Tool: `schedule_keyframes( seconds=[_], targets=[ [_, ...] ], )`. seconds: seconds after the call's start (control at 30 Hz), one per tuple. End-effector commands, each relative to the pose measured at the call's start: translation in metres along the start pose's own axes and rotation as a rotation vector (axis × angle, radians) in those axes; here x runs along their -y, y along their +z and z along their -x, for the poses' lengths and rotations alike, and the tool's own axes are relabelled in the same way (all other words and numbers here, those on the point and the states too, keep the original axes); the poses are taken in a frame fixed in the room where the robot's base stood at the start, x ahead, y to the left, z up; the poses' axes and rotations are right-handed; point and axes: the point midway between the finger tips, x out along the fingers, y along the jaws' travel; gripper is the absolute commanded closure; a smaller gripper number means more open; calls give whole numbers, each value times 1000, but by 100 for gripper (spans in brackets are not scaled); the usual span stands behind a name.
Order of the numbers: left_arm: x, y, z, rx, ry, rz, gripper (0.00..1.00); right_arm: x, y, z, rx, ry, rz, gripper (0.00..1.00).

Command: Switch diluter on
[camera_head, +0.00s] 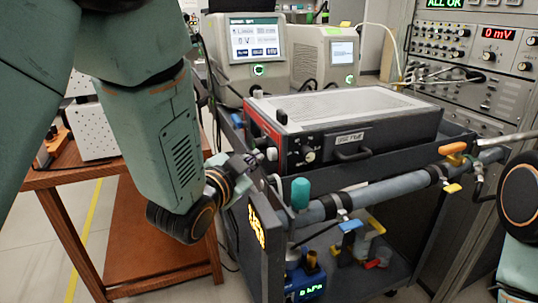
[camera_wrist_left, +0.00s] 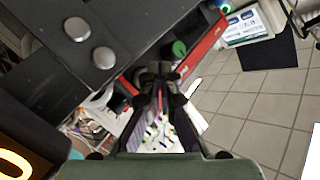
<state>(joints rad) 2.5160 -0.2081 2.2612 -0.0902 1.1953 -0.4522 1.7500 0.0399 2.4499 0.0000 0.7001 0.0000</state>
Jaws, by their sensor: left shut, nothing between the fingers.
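A dark box with a light vented lid (camera_head: 340,108) and a red-edged front panel sits on the cart; I take it to be the diluter, though no readable label confirms this. Knobs (camera_head: 310,156) and a handle (camera_head: 352,152) show on its near side. My left gripper (camera_head: 252,160) is close to the box's left front corner, partly dark against it. In the left wrist view the shut, empty fingers (camera_wrist_left: 160,72) point at the red edge (camera_wrist_left: 205,45), near a small green part (camera_wrist_left: 179,48). Contact cannot be told. My right gripper is out of view.
The cart (camera_head: 375,190) carries a grey pipe (camera_head: 385,190) with an orange-handled valve (camera_head: 452,148) at the front. Two screened instruments (camera_head: 255,50) stand behind. A rack (camera_head: 490,90) is at right, a wooden table (camera_head: 75,180) at left. Floor shows between table and cart.

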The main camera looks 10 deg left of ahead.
Motion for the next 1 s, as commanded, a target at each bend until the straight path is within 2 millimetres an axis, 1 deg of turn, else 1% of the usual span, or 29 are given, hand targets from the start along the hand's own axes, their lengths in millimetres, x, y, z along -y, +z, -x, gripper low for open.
schedule_keyframes(
  seconds=[0.27, 1.0],
  targets=[
    [-4, -5, -5, 0, 0, 0, 100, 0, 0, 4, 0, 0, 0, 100],
    [-6, -6, -8, 0, 1, -1, 100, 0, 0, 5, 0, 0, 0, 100]
  ],
)
